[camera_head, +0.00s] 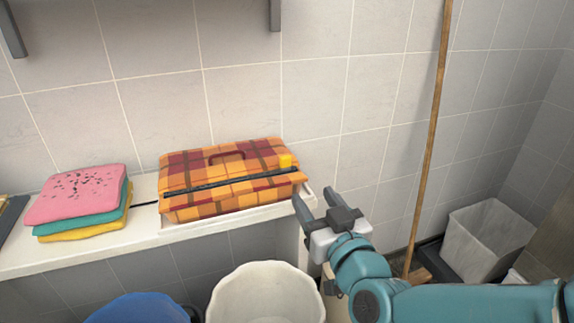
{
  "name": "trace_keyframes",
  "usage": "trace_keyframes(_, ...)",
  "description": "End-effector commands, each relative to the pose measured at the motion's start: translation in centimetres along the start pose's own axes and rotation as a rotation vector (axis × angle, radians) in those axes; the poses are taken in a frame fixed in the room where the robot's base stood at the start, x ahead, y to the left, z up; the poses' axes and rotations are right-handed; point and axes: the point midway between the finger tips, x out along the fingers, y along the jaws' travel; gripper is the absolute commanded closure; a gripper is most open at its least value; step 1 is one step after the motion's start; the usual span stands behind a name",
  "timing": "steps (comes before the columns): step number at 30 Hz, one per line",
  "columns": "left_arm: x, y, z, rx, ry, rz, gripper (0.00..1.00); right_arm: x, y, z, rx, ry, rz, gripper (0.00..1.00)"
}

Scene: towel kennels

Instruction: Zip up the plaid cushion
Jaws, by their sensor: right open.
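The plaid cushion (225,202) is orange, red and yellow and lies on a white shelf against the tiled wall. A dark zip line (230,184) runs along its front upper edge. A yellow tab (286,161) sits near the line's right end, and a dark red handle (226,155) is on top. My right gripper (316,200) is open and empty, just right of the cushion's right end and apart from it. Its fingers point up and left. My left gripper does not show.
Folded pink, teal and yellow towels (82,195) lie on the shelf (110,236) left of the cushion. A white bin (265,294) and a blue bin (138,309) stand below. A wooden pole (432,120) leans at right, near a grey bin (487,242).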

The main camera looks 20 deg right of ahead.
Motion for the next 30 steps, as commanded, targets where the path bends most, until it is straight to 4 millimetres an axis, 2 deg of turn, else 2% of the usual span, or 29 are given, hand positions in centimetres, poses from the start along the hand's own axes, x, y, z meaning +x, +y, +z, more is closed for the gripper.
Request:
trace_keyframes(5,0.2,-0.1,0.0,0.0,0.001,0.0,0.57,1.6,-0.2,0.3,-0.001,-0.003,-0.004,0.45)
trace_keyframes(15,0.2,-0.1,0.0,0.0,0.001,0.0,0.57,9.7,0.0,0.3,-0.001,-0.002,-0.004,0.45)
trace_keyframes(21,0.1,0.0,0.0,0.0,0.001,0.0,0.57,14.0,0.1,0.3,0.0,-0.002,-0.003,0.45)
trace_keyframes(25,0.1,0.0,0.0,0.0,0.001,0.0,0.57,15.7,0.1,0.2,0.0,-0.001,-0.004,0.45)
trace_keyframes(30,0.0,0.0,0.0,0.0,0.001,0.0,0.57,16.5,0.1,0.3,0.0,-0.002,-0.005,0.45)
